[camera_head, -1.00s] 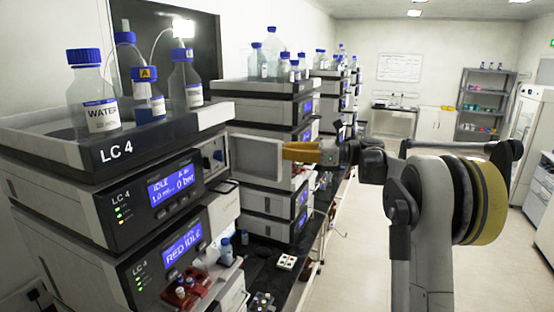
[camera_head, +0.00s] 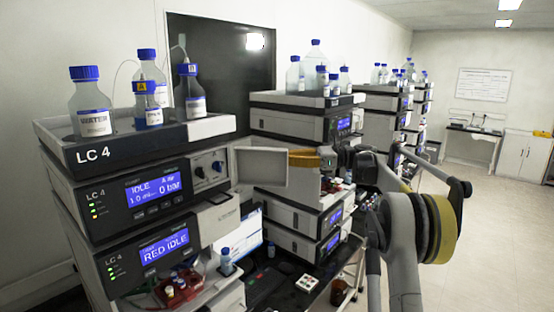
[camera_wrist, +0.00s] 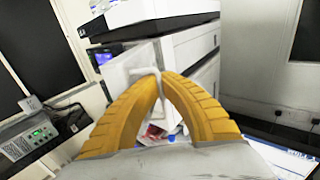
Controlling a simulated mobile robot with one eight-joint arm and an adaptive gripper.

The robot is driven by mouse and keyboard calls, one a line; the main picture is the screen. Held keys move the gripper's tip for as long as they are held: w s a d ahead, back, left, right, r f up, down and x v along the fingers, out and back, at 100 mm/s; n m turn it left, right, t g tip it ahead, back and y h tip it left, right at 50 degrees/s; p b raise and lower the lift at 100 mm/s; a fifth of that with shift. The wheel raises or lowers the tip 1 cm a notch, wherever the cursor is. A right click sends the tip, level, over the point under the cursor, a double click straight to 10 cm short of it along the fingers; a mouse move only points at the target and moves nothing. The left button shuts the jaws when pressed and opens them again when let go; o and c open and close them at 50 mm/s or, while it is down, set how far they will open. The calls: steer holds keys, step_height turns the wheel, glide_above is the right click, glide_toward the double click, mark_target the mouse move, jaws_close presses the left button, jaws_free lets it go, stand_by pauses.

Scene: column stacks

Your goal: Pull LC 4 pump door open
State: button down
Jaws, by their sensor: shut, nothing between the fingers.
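The LC 4 stack stands at the left in the head view, with the pump module (camera_head: 137,197) under the solvent tray (camera_head: 120,148). The pump door (camera_head: 262,167) is a pale panel swung out from the right part of the pump front, where knobs and fittings (camera_head: 209,169) are exposed. My gripper (camera_head: 292,158) has yellow fingers and is at the door's right edge. In the wrist view my gripper (camera_wrist: 160,75) has its fingertips together at the edge of the pale door panel (camera_wrist: 132,72). I cannot tell whether they touch it.
Bottles with blue caps (camera_head: 92,105) stand in the solvent tray. A lower LC 4 module (camera_head: 155,250) sits below the pump. Red vial holders (camera_head: 180,288) and a small white block (camera_head: 307,284) lie low. More stacks (camera_head: 300,130) stand behind. Open floor lies at the right.

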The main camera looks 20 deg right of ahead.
steer(key=shift+w+d, duration=0.1)
steer(key=shift+d, duration=0.15)
steer(key=c, duration=1.8)
jaws_free()
steer(key=shift+o, duration=1)
steer(key=shift+s+d+r, duration=0.1)
steer(key=shift+s+d, duration=0.1)
steer(key=shift+d, duration=0.1)
steer(key=shift+w+a, duration=0.1)
steer(key=shift+a, duration=0.15)
steer(key=v, duration=1.2)
